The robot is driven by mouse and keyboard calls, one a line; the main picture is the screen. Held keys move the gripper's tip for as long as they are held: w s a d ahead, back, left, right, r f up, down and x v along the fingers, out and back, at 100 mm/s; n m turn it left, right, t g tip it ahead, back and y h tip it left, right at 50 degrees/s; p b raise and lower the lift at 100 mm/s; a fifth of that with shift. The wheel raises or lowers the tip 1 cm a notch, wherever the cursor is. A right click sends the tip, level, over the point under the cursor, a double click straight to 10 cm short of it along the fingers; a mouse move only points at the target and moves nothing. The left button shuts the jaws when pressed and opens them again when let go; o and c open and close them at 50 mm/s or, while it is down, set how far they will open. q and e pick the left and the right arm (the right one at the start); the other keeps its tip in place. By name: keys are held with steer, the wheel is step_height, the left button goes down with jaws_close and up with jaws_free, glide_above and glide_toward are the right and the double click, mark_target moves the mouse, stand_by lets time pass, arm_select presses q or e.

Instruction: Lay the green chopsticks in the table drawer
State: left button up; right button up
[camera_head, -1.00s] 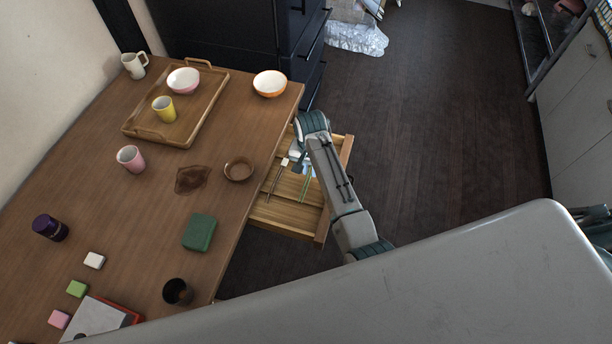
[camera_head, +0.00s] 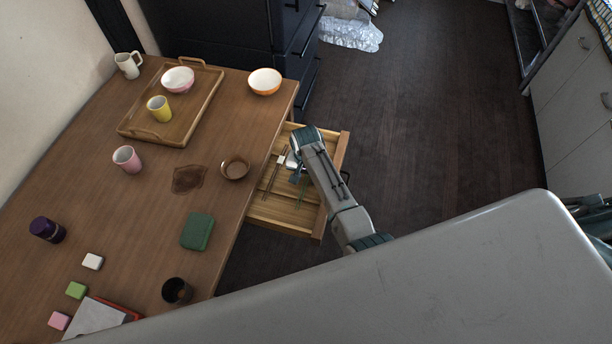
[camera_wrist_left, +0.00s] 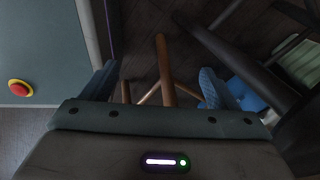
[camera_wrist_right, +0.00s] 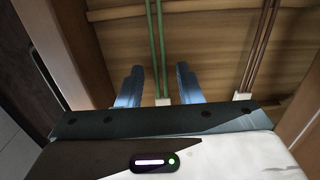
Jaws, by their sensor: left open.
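The green chopsticks (camera_head: 302,188) lie in the open table drawer (camera_head: 284,215). In the right wrist view the green chopsticks (camera_wrist_right: 158,45) run lengthwise between my right fingertips, with a white piece at their near end. My right gripper (camera_wrist_right: 158,84) is open around them, apart from them on both sides; in the head view its fingers (camera_head: 296,172) are partly hidden by the wrist. My left gripper (camera_wrist_left: 157,85) is open and empty, and shows only in its own wrist view, with wooden legs beyond it.
Dark chopsticks (camera_wrist_right: 262,45) with a white end lie beside the green pair in the drawer. The table (camera_head: 95,190) holds a wooden tray (camera_head: 190,118), a brown bowl (camera_head: 235,168), a green box (camera_head: 197,231) and cups. A dark cabinet (camera_head: 225,30) stands behind. Right of the drawer is clear floor.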

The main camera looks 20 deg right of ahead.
mark_target(306, 181)
step_height(306, 181, up, 12)
steer(key=shift+r+b, duration=0.15)
steer(key=shift+b, duration=0.25)
stand_by(0.4)
stand_by(0.3)
